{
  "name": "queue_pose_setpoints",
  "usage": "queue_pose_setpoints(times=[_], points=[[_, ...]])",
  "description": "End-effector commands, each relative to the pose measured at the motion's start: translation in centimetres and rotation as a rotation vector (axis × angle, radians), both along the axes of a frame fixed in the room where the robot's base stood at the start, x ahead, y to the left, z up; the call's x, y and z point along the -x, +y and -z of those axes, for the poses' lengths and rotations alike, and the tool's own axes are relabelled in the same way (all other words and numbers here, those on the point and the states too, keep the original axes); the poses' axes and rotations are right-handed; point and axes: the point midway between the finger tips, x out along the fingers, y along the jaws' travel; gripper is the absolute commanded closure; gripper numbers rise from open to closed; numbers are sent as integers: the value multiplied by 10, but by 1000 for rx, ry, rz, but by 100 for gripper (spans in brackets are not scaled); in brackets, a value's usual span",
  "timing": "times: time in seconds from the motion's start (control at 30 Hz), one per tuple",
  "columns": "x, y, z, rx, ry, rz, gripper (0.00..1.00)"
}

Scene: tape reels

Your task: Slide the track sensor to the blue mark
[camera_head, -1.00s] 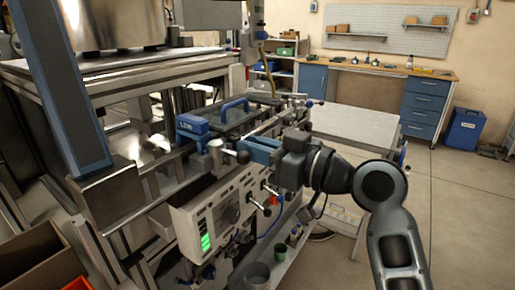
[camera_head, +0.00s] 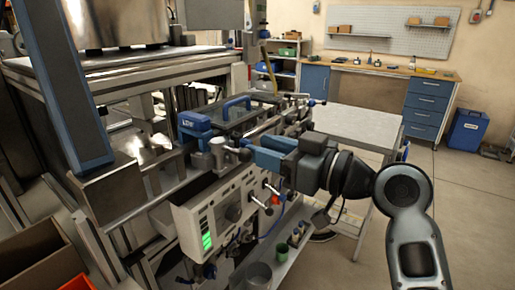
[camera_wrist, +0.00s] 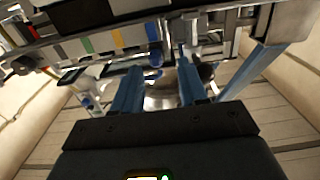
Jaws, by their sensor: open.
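My gripper (camera_head: 252,152) is at the front of the machine, its blue fingers pointing left at the rail above the control panel. In the wrist view my gripper (camera_wrist: 158,70) has its two blue fingers spread apart, with no object clearly held between them. A strip of coloured marks runs across the top of that view, with a green mark (camera_wrist: 87,45) and a blue mark (camera_wrist: 151,32) at its right end. The blue mark is just beyond the fingertips. I cannot clearly tell which part is the track sensor; metal fittings and dark parts crowd the rail there.
A blue labelled block (camera_head: 194,124) and a blue handle (camera_head: 237,105) are behind the rail. The control panel (camera_head: 222,212) with protruding levers is below. A grey cart (camera_head: 352,127) stands right of the machine. Open floor lies at the right.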

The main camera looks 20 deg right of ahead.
Motion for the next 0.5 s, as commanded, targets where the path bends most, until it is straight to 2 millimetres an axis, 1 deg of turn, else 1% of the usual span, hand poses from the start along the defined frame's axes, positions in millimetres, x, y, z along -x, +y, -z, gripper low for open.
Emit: queue_pose_setpoints(times=[0.1,0.23,0.4,0.5], points=[[17,-14,2,-1,-1,4,57],[32,-24,2,-1,-1,3,57],[43,-31,1,0,0,0,57],[45,-32,1,0,0,-1,57]])
